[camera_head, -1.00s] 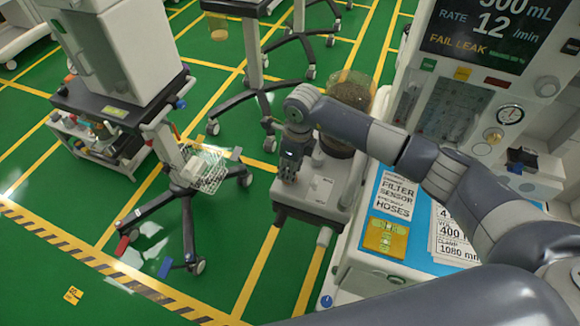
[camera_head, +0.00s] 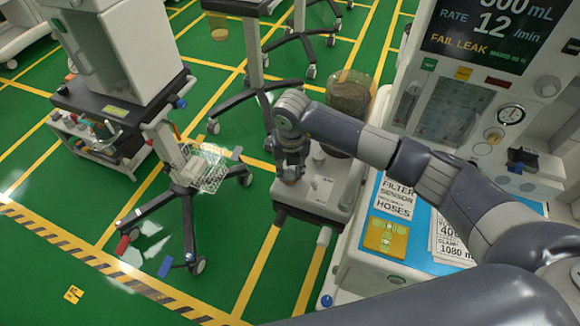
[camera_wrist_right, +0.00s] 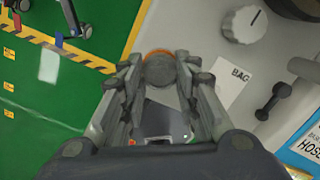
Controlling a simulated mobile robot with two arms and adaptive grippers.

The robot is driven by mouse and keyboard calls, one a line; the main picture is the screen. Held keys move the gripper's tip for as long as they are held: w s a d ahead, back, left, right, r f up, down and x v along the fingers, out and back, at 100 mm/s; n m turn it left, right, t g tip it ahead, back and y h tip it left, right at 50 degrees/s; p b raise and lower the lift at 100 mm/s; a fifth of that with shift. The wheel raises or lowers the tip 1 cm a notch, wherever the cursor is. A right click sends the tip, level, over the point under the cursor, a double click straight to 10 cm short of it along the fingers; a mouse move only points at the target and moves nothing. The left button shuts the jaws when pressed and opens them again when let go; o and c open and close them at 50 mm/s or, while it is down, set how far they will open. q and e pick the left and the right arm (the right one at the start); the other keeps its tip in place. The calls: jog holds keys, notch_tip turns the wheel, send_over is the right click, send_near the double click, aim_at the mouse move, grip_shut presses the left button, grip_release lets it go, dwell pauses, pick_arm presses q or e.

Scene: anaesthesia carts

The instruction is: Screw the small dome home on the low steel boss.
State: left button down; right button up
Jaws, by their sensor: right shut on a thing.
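My right gripper (camera_head: 291,178) is over the left part of the grey machine top (camera_head: 322,195) in the head view. In the right wrist view, my right gripper (camera_wrist_right: 160,75) has its fingers closed around a small round grey piece, which I take as the small dome (camera_wrist_right: 159,70). An orange rim shows along its far edge. The low steel boss is not visible; the dome and fingers hide whatever is under them, so I cannot tell how they are seated. My left gripper is not in view.
A white knob (camera_wrist_right: 243,24) and a dark lever (camera_wrist_right: 273,101) stand right of the fingers in the wrist view. A transparent brown canister (camera_head: 348,98) stands behind the gripper. A blue mat (camera_head: 430,235) with printed cards lies at right.

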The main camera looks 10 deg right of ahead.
aim_at(288, 178)
jog(key=m, duration=0.4)
jog(key=shift+h, duration=0.3)
jog(key=o, duration=1.3)
jog(key=shift+m, duration=0.3)
jog(key=shift+c, duration=0.2)
jog(key=shift+r, duration=0.1)
notch_tip(288, 178, up, 12)
jog(key=s, duration=0.1)
jog(key=shift+s+a, duration=0.15)
jog(key=shift+a, duration=0.2)
jog(key=shift+f, duration=0.2)
